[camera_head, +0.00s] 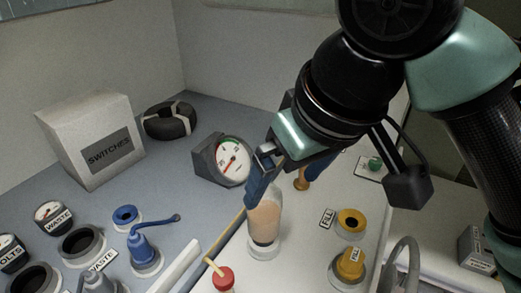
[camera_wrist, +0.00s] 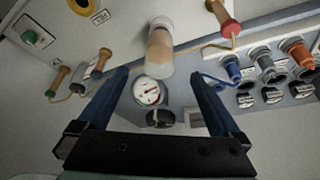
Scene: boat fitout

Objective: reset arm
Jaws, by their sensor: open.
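My gripper (camera_head: 283,183) hangs over the light bench on the right, its two blue fingers apart and pointing down. In the wrist view my gripper (camera_wrist: 160,75) also shows the fingers spread wide with nothing gripped between them. A clear cylinder with tan contents (camera_head: 265,222) stands on the bench close to one finger; in the head view that finger overlaps its top, and I cannot tell whether they touch. The cylinder (camera_wrist: 160,52) appears beyond the fingertips in the wrist view. My arm comes in from the upper right and hides part of the bench.
A gauge (camera_head: 233,160), a dark coiled ring (camera_head: 170,120) and a white SWITCHES box (camera_head: 90,140) stand at the back left. Blue-capped fittings (camera_head: 145,250) are at the left front. A yellow FILL fitting (camera_head: 350,265) and a red-topped fitting (camera_head: 224,278) are near the cylinder.

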